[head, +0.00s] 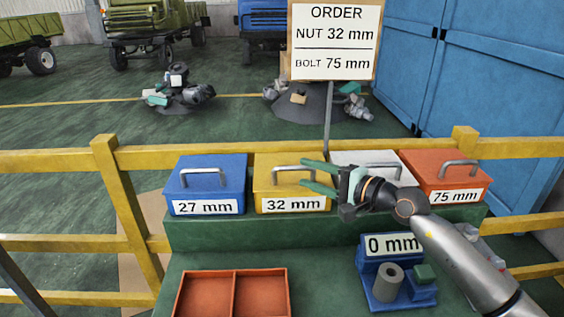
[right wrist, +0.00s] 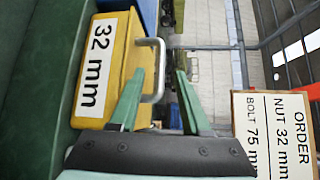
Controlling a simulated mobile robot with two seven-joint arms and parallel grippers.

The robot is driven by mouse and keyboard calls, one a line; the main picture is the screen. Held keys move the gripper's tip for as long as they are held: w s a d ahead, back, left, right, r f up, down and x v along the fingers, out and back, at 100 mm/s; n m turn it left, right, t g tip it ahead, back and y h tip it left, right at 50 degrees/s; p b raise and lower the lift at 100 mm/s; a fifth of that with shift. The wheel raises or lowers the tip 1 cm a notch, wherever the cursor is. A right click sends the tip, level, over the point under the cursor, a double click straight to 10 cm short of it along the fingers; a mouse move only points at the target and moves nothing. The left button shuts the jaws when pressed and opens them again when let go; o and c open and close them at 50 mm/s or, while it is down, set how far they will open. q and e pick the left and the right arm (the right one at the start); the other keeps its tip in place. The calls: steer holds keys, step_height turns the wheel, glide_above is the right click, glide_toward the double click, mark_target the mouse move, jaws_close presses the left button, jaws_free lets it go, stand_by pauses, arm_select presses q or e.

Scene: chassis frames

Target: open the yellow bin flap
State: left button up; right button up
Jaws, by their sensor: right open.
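The yellow bin (head: 262,187) carries a "32 mm" label and stands second from the left on the green ledge. Its flap is closed, with a metal handle (head: 284,168) on top. My right gripper (head: 303,174) reaches in from the right, open, with its fingers at the handle. In the right wrist view the yellow bin (right wrist: 118,55) is at the left, and the handle (right wrist: 161,72) shows between the two open fingers (right wrist: 160,85). I cannot tell whether a finger touches it. My left gripper is not in view.
A blue bin (head: 206,180), a white bin (head: 365,160) and an orange bin (head: 440,172) stand in the same row. Below are a red two-part tray (head: 234,292) and a blue "0 mm" device (head: 385,285). A yellow rail (head: 215,153) and order sign (head: 334,40) are behind.

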mark_target(289, 167)
steer(key=x, duration=0.8)
steer(key=shift+w+a+f, duration=0.1)
steer(key=shift+a, duration=0.05)
jaws_close()
stand_by(1.2)
